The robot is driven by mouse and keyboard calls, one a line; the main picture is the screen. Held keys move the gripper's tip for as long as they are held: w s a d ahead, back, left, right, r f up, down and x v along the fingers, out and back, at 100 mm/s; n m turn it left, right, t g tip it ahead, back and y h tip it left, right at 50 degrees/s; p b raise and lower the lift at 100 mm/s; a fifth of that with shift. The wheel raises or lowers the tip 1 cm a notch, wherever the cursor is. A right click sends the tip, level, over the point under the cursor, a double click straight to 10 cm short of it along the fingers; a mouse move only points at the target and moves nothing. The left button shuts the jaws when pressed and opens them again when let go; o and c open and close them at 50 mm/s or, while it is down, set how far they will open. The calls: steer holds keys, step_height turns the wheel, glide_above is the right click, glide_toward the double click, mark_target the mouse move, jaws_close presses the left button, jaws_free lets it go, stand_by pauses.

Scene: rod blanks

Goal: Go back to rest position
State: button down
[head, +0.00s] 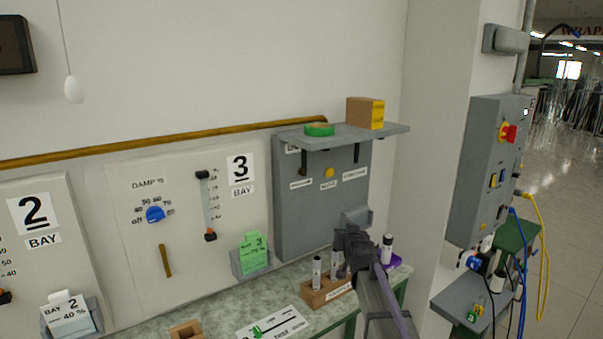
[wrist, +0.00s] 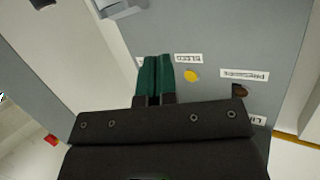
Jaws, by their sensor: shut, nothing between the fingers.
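My gripper (wrist: 156,62) shows in the wrist view with its two green fingers side by side, shut and empty. They point toward the grey panel, close to the yellow button (wrist: 191,76) in the picture. In the head view my dark gripper (head: 351,243) is at the lower right, in front of the grey panel (head: 290,215) and above the bench; its fingertips are hidden there. I cannot tell whether the fingers touch the panel.
A grey shelf (head: 390,131) juts out above, bearing a green roll (head: 319,129) and a cardboard box (head: 365,113). Below, a wooden block (head: 318,297) holds upright rods on the green bench (head: 215,317). A wall column (head: 435,170) stands to the right.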

steer(key=s+f+g, duration=0.4)
steer(key=s+g, duration=0.1)
steer(key=s, duration=0.7)
steer(key=s+f+g, duration=0.4)
steer(key=s+g, duration=0.1)
steer(key=s, duration=0.8)
steer(key=s+f+n+g, duration=0.1)
steer(key=s+f+g, duration=0.3)
steer(key=s, duration=0.8)
steer(key=shift+s+d+f+g+h, duration=0.2)
steer(key=shift+d+g+h, duration=0.1)
steer(key=shift+d+g, duration=0.1)
